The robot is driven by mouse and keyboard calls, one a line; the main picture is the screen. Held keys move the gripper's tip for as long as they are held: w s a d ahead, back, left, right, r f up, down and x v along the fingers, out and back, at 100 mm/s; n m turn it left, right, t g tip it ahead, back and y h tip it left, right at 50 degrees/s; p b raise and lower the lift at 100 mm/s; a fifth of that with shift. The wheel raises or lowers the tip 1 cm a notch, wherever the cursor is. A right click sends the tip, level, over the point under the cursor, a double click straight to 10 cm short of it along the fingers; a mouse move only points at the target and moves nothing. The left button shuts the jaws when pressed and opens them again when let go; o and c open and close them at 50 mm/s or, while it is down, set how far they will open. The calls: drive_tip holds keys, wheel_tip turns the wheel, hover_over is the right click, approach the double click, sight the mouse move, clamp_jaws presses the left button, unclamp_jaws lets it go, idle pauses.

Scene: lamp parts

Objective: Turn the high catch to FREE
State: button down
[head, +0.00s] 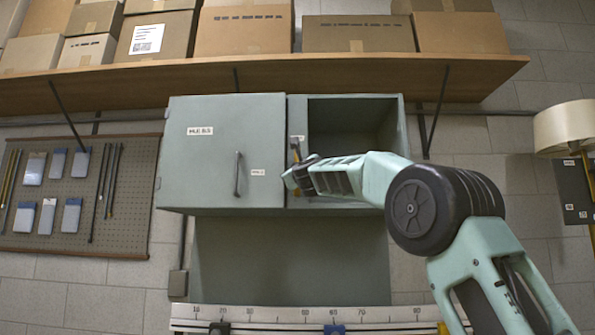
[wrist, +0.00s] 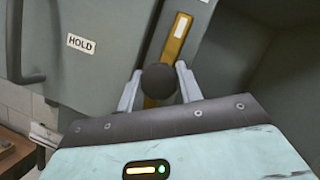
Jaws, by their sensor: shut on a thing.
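The high catch is a brass-coloured bar with a pale strip near its upper end, and it shows in the wrist view (wrist: 176,42) and the head view (head: 296,150). It stands upright on the frame beside the grey-green door (head: 220,135). A round dark knob (wrist: 159,80) sits on the bar. My gripper (wrist: 159,88) is shut on the knob, one finger on each side. A HOLD label (wrist: 81,43) is on the door, left of the catch. I see no FREE label.
The door has a dark handle (head: 238,174) and is shut. Right of the catch is an open, empty-looking compartment (head: 350,125). A wooden shelf (head: 210,77) with boxes is above. A pegboard (head: 130,215) hangs left; a lamp (head: 563,127) stands right.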

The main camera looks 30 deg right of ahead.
drive_tip(key=c, duration=1.2)
unclamp_jaws()
drive_tip(key=shift+s+r, duration=0.1)
drive_tip(key=shift+r, duration=0.25)
drive_tip(key=shift+c, duration=0.2)
drive_tip(key=o, duration=0.3)
drive_tip(key=shift+f, duration=0.2)
drive_tip(key=b+v, duration=0.8)
drive_tip(key=v, duration=0.9)
drive_tip(key=shift+a, duration=0.15)
